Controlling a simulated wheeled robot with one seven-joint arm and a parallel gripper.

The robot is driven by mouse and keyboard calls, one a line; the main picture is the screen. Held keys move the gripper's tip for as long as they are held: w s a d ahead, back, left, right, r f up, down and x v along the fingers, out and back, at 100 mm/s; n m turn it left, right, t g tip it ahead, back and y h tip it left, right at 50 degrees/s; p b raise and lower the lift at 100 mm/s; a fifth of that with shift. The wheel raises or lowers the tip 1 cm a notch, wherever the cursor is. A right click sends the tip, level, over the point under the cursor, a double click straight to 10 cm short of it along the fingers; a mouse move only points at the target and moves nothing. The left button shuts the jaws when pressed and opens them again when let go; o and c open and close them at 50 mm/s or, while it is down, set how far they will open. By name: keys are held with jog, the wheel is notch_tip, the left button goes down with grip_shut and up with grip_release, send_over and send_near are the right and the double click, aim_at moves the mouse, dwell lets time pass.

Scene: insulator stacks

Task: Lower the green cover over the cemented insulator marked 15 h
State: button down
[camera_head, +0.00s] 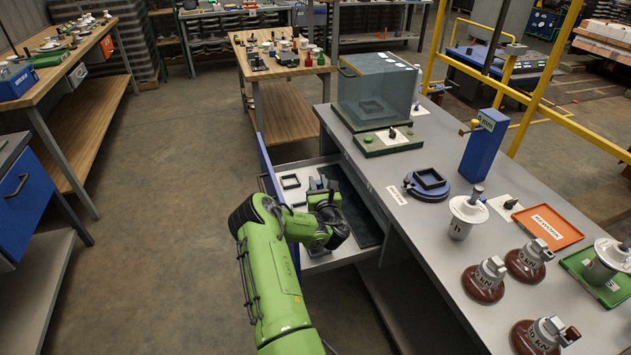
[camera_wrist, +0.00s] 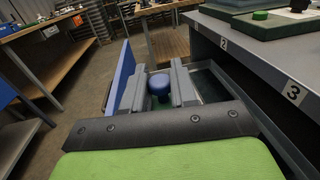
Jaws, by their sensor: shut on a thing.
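My gripper (camera_head: 318,230) is over the open drawer at the bench's left side. In the wrist view my gripper (camera_wrist: 160,92) has its two grey fingers on either side of a blue round knob (camera_wrist: 158,84) and is shut on it. What the knob belongs to is mostly hidden. A white insulator marked "h" (camera_head: 461,226) stands upright on the bench; any number before the h is unreadable. Another white insulator (camera_head: 600,267) stands on a green tray, its marking unclear. I cannot pick out a green cover for certain.
On the bench (camera_head: 420,285) are a clear box (camera_head: 378,88) on a green base, a blue post (camera_head: 484,145), an orange tray (camera_head: 548,226) and several brown-based insulators (camera_head: 484,281).

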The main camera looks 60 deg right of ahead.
jog(key=shift+f+b, duration=5.1)
jog(key=shift+f, duration=0.35)
jog(key=shift+r, duration=0.1)
jog(key=c, duration=0.8)
grip_release()
jog(key=shift+s+a, duration=0.1)
jog(key=v, duration=1.5)
jog(key=shift+s+a, duration=0.15)
jog(key=shift+a, duration=0.05)
